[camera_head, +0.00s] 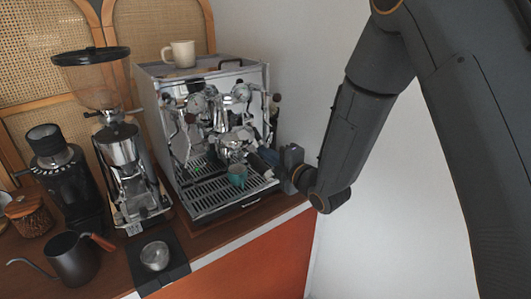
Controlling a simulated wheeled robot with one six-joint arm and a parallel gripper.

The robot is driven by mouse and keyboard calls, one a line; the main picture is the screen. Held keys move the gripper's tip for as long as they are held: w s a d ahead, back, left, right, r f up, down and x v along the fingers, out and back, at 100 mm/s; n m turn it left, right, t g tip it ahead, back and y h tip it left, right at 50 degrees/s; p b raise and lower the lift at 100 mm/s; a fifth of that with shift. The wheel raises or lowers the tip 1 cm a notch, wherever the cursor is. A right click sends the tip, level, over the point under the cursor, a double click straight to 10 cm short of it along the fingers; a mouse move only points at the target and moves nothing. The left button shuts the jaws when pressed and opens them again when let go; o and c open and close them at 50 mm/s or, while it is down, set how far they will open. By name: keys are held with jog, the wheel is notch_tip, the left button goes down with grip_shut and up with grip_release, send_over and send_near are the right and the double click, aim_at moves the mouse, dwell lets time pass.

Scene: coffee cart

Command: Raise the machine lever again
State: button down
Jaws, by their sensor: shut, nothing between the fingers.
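The silver espresso machine (213,205) stands on the wooden counter. Its chrome group head (232,142) is in the middle of its front. My gripper (261,159) reaches in from the right, close to the right side of the group head, above the drip tray. It is shut with nothing held. The machine lever is hard to pick out among the chrome parts, and I cannot tell its position or whether my gripper touches it. A teal cup (237,176) stands on the drip tray (212,191), below and left of my gripper.
A cream mug (181,53) sits on top of the machine. Left are a tall grinder (124,160), a black grinder (66,180), a dark kettle (73,258) and a wooden-lidded jar (27,215). A metal cup (155,255) stands on a black mat (176,270) in front.

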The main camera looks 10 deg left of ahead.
aim_at(258, 141)
jog(key=shift+t+y, duration=0.3)
jog(key=shift+y, duration=0.2)
jog(key=r, duration=0.4)
jog(key=r+p, duration=0.1)
jog(key=r, duration=0.2)
jog(key=shift+w+a, duration=0.2)
jog(key=shift+a, duration=0.2)
jog(key=shift+d+r, duration=0.1)
jog(key=shift+r, duration=0.2)
jog(key=shift+w+a+f, duration=0.15)
jog(key=shift+a+f, duration=0.35)
jog(key=shift+w+a+f, duration=0.15)
jog(key=shift+a+f, duration=0.3)
jog(key=shift+f, duration=0.05)
jog(key=b+v, duration=0.1)
jog(key=v, duration=0.9)
jog(key=shift+s+f, duration=0.35)
jog(key=shift+s, duration=0.15)
jog(key=shift+d, duration=0.1)
